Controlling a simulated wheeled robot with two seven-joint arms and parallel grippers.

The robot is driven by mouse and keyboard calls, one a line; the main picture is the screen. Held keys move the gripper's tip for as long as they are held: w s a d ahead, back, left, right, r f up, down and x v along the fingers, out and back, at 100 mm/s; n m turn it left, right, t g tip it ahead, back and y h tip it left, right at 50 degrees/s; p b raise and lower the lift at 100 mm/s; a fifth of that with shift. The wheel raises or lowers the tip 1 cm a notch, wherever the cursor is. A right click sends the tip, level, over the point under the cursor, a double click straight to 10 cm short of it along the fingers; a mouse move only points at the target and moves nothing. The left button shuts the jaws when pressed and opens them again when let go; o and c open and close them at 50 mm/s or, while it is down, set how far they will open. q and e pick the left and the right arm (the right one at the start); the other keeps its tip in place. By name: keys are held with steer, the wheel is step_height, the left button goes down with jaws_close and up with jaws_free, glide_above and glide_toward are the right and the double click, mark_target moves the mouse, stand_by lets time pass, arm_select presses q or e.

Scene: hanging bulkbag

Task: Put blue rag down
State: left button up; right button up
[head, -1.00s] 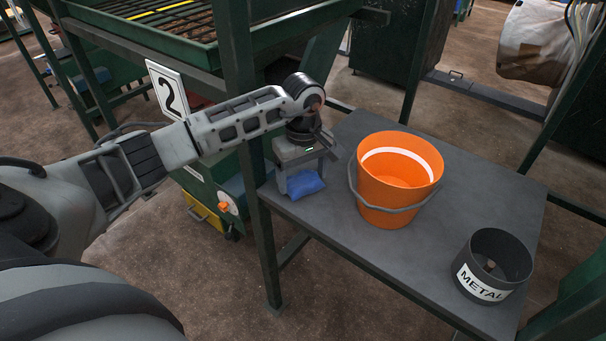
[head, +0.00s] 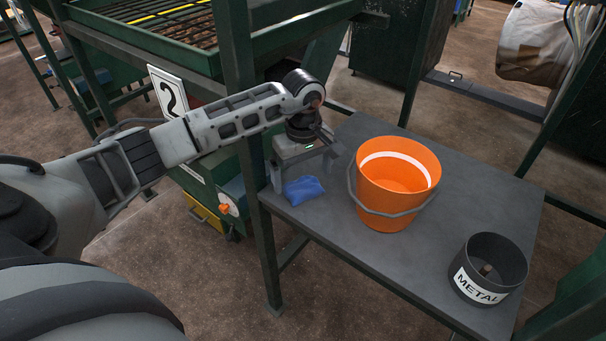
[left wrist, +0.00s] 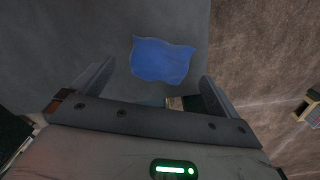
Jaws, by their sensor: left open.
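The blue rag (head: 303,190) lies on the grey table near its left edge, left of the orange bucket. It also shows in the left wrist view (left wrist: 163,60), flat on the grey surface, ahead of and between the fingers. My left gripper (head: 300,176) is over the table's left corner, right by the rag. In the left wrist view the fingers of my left gripper (left wrist: 152,85) are spread wide with nothing between them. My right gripper is not in view.
An orange bucket (head: 395,205) with a grey handle stands on the table (head: 440,260). A dark round bin marked METAL (head: 490,270) stands at the right. A green post (head: 262,230) rises at the table's left edge. The table front is clear.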

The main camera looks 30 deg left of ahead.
mark_target(303, 182)
arm_select(q)
step_height(303, 182, up, 10)
steer(key=p, duration=0.5)
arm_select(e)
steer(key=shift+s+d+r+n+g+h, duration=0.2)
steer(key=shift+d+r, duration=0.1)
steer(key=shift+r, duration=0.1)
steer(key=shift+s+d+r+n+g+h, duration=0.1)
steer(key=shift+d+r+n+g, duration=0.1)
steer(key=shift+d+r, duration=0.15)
arm_select(q)
steer(key=shift+f, duration=0.1)
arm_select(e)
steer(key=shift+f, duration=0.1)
